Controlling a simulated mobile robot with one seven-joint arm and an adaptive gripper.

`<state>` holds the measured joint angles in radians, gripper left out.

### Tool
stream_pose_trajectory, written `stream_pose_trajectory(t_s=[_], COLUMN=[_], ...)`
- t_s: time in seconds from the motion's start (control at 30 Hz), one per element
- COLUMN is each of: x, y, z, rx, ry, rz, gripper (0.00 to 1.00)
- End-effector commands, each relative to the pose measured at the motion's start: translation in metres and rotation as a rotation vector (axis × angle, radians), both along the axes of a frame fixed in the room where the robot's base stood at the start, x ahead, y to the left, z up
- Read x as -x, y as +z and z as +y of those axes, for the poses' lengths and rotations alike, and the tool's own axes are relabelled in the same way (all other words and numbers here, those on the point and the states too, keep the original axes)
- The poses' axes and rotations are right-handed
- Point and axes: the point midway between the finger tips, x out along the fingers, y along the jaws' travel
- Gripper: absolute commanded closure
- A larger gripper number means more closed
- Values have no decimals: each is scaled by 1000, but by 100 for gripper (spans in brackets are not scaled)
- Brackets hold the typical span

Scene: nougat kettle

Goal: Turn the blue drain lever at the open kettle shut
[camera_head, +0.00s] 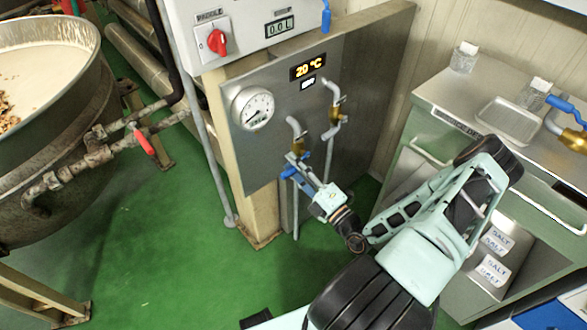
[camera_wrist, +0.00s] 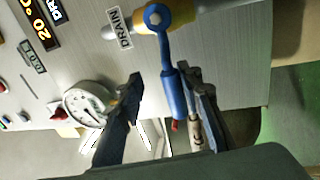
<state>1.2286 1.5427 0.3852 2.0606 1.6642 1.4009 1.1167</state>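The blue drain lever (camera_wrist: 173,92) hangs from a brass valve (camera_wrist: 182,13) beside a "DRAIN" label in the wrist view. It lies across the line of the pipe. In the head view the brass valve (camera_head: 298,146) is on the steel panel, with the blue lever (camera_head: 289,173) partly hidden at my gripper. My gripper (camera_wrist: 161,77) is open, with one finger on each side of the lever. The lever is closer to the right finger; I cannot tell whether they touch. In the head view my gripper (camera_head: 300,172) is just below the valve.
The kettle (camera_head: 60,120) stands left, with a red-handled valve (camera_head: 145,143) on its pipe. The panel carries a gauge (camera_head: 253,109), a display (camera_head: 307,67) and a second brass valve (camera_head: 335,114). A steel counter (camera_head: 470,90) stands right. Green floor is open between kettle and panel.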

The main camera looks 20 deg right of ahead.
Motion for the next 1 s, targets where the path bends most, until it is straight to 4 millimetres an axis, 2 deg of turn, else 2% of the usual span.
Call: stream_pose_trajectory(t_s=[0.17,0.3,0.4,0.43,0.6,0.93,0.97,1.0], x=[0,0,1,1,1,1,1,1], y=[37,63,77,80,93,97,64,63], z=[0,1,1,1,1,1,4,4], rx=[-2,-3,-4,-4,-6,-9,33,34], ry=[1,3,3,2,2,2,23,23], rz=[-13,-19,-18,-18,-17,-16,85,86], gripper=[66,37,21,19,19,19,20,23])
